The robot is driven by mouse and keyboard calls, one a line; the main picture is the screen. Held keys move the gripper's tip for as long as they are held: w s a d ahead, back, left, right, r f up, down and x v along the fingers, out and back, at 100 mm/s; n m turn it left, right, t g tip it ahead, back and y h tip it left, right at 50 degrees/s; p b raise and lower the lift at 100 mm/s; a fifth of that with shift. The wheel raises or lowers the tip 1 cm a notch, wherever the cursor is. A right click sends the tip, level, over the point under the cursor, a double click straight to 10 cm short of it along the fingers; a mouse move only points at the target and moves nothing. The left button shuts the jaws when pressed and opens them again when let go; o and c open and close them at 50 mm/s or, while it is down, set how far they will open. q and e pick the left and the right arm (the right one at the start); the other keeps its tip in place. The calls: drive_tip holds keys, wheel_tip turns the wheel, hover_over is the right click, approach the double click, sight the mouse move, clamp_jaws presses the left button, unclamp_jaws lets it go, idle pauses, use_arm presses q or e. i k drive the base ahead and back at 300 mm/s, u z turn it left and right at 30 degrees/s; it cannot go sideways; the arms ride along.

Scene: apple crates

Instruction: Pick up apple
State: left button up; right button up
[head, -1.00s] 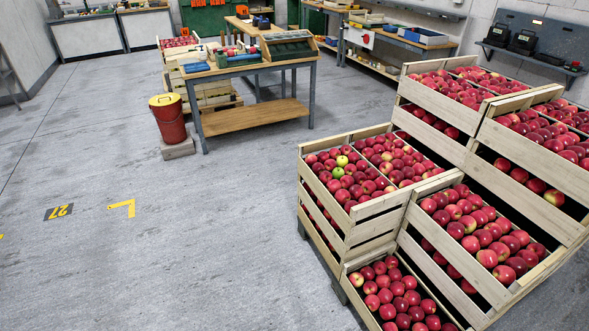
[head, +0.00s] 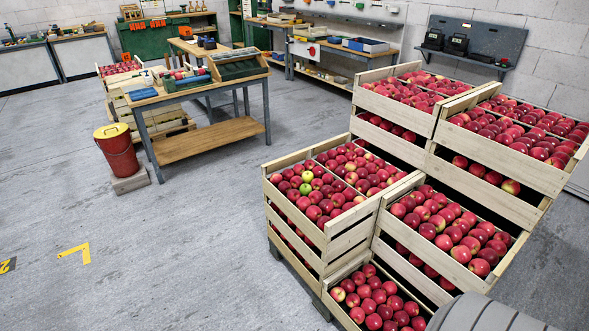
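Red apples fill several wooden crates on the right side of the head view. The nearest low crate (head: 331,306) holds red apples (head: 374,296) at the bottom. The crate behind it (head: 296,222) holds red apples (head: 335,190) and a couple of green-yellow apples (head: 307,176). A crate to its right (head: 420,262) holds more red apples (head: 450,228). Part of my own arm shows at the bottom right edge and covers a corner of the crates. Neither gripper is in view.
Taller stacked crates (head: 500,160) stand behind at the right. A workbench (head: 210,140) with trays stands at back left, beside a red bucket with a yellow lid (head: 117,152) on a block. Open grey floor (head: 170,255) lies to the left.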

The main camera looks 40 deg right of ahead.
sight(307, 177)
drive_tip(key=z, duration=0.15)
drive_tip(key=i, duration=1.65)
drive_tip(key=z, duration=0.9)
drive_tip(key=i, duration=0.8)
drive_tip(key=z, duration=1.5)
drive_tip(key=i, duration=0.7)
drive_tip(key=z, duration=0.7)
